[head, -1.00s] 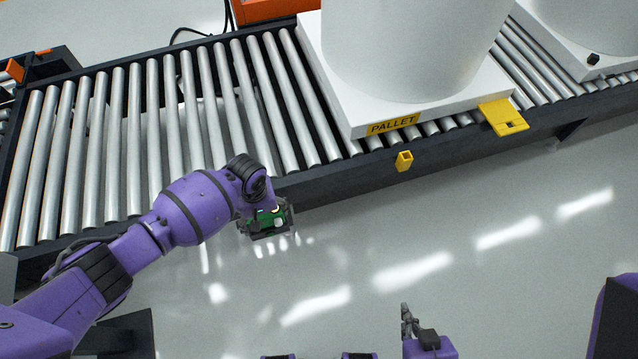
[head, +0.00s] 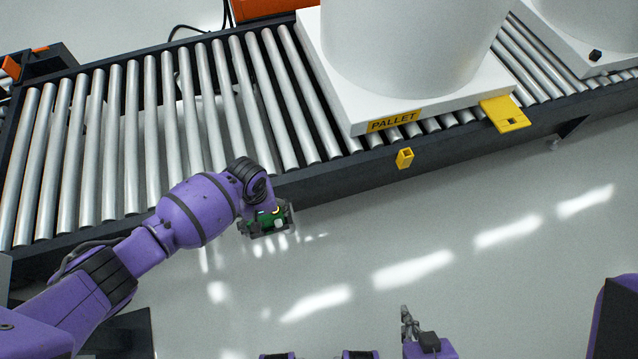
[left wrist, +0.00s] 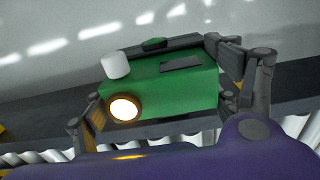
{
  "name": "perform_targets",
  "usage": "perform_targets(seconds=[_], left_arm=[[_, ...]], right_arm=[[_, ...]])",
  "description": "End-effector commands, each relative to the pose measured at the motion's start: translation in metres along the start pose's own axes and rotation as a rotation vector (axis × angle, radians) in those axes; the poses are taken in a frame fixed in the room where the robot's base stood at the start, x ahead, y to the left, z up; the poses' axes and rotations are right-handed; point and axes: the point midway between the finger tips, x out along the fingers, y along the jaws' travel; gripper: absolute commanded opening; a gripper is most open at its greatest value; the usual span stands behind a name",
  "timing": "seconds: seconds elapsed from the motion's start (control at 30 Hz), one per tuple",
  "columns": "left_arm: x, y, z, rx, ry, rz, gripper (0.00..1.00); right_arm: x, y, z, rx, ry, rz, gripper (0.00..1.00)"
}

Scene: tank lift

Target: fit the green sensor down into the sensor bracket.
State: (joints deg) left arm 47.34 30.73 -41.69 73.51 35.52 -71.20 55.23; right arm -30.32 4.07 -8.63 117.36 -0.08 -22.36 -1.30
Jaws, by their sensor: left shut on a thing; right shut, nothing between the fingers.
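The green sensor (head: 262,224) is a green block with a white knob and a round glowing lens, clear in the left wrist view (left wrist: 170,88). My left gripper (head: 267,219) is shut on it, with fingers at both ends, and holds it beside the conveyor's near side. The sensor bracket (head: 404,159) is a small yellow open-topped holder on the conveyor's near side rail, right of the held sensor and apart from it. It looks empty. My right gripper (head: 407,322) is shut and empty, low in the head view, well away from both.
The roller conveyor (head: 130,140) runs across the view. A white pallet (head: 345,100) with a large white tank (head: 410,40) stands on it. A yellow slotted plate (head: 505,114) juts from the pallet's near right corner. The floor right of the sensor is clear.

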Motion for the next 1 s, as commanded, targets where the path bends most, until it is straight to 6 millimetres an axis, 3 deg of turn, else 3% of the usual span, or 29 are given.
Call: perform_targets(seconds=[0.23, 0.27, 0.37, 0.77, 0.87, 1.0], left_arm=[[0.008, -0.001, 0.001, -0.001, -0.002, -0.001, 0.52], [0.007, -0.001, 0.001, -0.001, -0.002, -0.001, 0.85], [0.006, -0.001, 0.001, -0.001, -0.001, -0.001, 0.99], [0.006, -0.001, 0.001, 0.000, -0.002, -0.001, 1.00], [-0.001, -0.001, 0.001, 0.000, -0.001, -0.001, 1.00], [-0.024, 0.000, 0.001, 0.001, 0.000, 0.001, 1.00]], right_arm=[[0.003, 0.000, 0.003, 0.000, -0.003, -0.001, 0.00], [0.002, 0.000, 0.003, 0.000, -0.002, -0.001, 0.00], [0.002, 0.000, 0.003, 0.000, -0.004, 0.000, 0.00], [-0.002, 0.002, 0.008, 0.000, -0.012, 0.003, 0.00], [-0.001, 0.001, 0.007, 0.000, -0.011, 0.002, 0.00], [-0.001, 0.001, 0.007, 0.000, -0.010, 0.002, 0.00]])
